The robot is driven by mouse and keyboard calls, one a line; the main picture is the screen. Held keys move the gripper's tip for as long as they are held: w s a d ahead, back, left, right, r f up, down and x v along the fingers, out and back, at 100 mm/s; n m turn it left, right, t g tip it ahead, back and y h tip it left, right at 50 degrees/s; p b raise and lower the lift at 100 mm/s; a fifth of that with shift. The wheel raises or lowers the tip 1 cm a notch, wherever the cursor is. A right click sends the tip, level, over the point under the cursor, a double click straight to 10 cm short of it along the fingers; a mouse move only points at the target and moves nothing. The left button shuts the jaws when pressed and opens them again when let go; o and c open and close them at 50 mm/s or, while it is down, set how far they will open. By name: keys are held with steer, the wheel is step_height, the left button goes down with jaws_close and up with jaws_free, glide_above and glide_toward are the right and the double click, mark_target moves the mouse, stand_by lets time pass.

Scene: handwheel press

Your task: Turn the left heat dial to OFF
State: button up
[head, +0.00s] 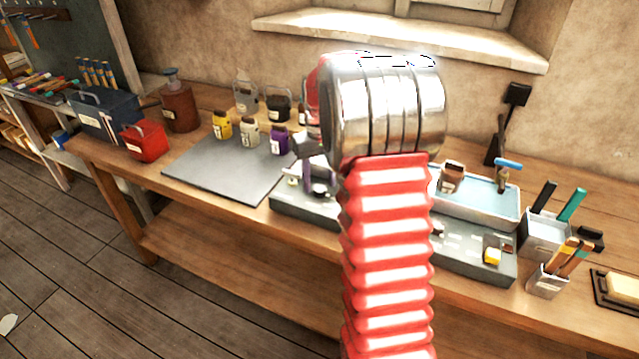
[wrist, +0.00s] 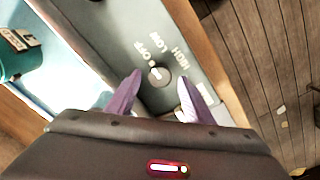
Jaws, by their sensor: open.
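The round grey heat dial (wrist: 159,74) sits on the grey panel (wrist: 150,20) in the wrist view, with OFF, LOW and HIGH printed around its upper side. A pale mark shows on its face, but I cannot tell exactly which label it points to. My gripper (wrist: 160,77) is open, with one purple finger on each side of the dial; I cannot tell whether they touch it. In the head view my gripper (head: 318,182) is over the left part of the grey press base (head: 455,262). My arm hides the middle of the base, and the dial is not clear there.
A light blue tray (head: 485,209) with a brown jar (head: 452,177) stands behind the base. A grey mat (head: 215,172) and small labelled jars lie to the left. Tool holders (head: 543,236) stand at the right. The bench's front edge (wrist: 195,45) is close beside the dial.

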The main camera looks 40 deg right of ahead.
mark_target(320, 190)
step_height(320, 190, up, 12)
stand_by(0.5)
steer(key=shift+w, duration=0.1)
steer(key=s+a+n+t, duration=0.2)
steer(key=s+a+t, duration=0.3)
steer(key=s+a, duration=1.9)
steer(key=shift+a+n+t, duration=0.3)
steer(key=shift+a+n, duration=0.1)
steer(key=shift+a, duration=0.5)
